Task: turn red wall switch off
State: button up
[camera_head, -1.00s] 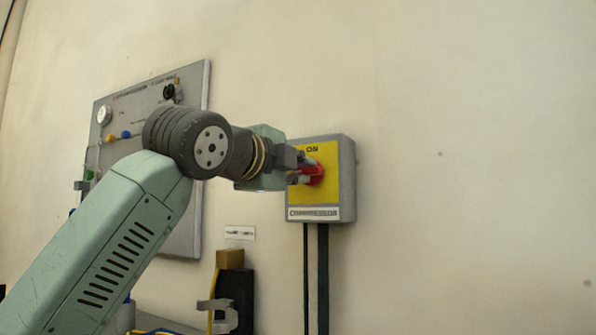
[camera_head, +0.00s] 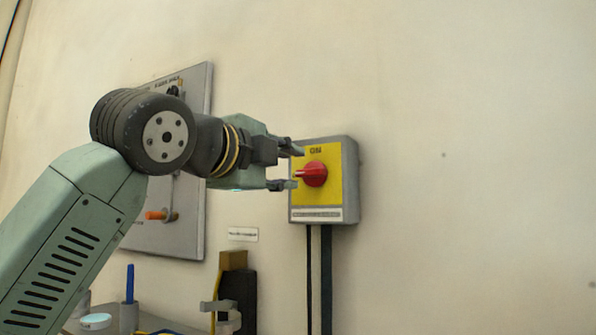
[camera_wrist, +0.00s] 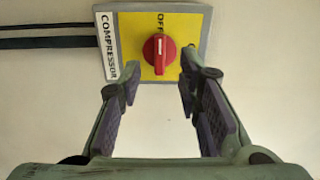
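The red wall switch (camera_head: 314,174) is a rotary knob on a yellow panel of a grey box (camera_head: 352,180) on the wall. In the head view its handle lies about level, below the word ON. The red knob also shows in the wrist view (camera_wrist: 159,54), where its white mark lines up with the word OFF (camera_wrist: 160,19). My gripper (camera_head: 294,168) is just left of the knob, open and empty. In the wrist view my gripper (camera_wrist: 160,82) has its two fingers apart, with the knob beyond and between them. A gap shows between fingers and knob.
A grey panel (camera_head: 190,225) with fittings is on the wall behind my arm. Dark conduits (camera_head: 326,280) run down from the box. A black item (camera_head: 238,295) and a blue rod (camera_head: 130,283) stand below left. The wall right of the box is clear.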

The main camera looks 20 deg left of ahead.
jog(key=s, duration=0.6)
jog(key=shift+s+a, duration=0.3)
jog(key=shift+a, duration=0.05)
